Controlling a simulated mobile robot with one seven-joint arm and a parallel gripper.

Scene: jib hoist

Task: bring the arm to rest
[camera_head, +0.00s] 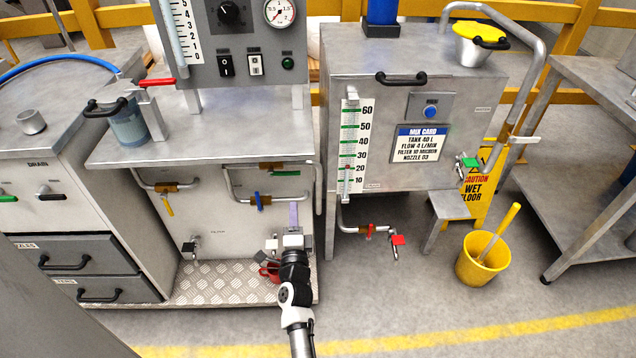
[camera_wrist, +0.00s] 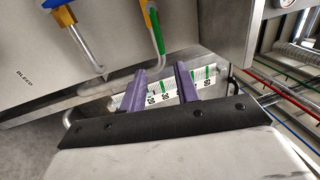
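My arm (camera_head: 297,318) reaches up from the bottom of the head view, in front of the steel unit with the pipes and valves. My gripper (camera_head: 293,214) is at its far end, near the right edge of that unit's front panel. In the wrist view the two purple fingers of my gripper (camera_wrist: 172,72) stand apart with a gap between them. Nothing is held in the gap; a white level scale (camera_wrist: 205,80) shows behind the fingers. In the head view the fingers overlap, so their gap is hidden there. A red object (camera_head: 270,271) partly shows beside my wrist.
The mix tank (camera_head: 352,88) with its valves stands to the right of my gripper. A yellow bucket (camera_head: 482,262) and a wet floor sign (camera_head: 478,203) stand farther right, by a steel table (camera_head: 590,100). Drawers (camera_head: 95,262) are at left. The front floor is clear.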

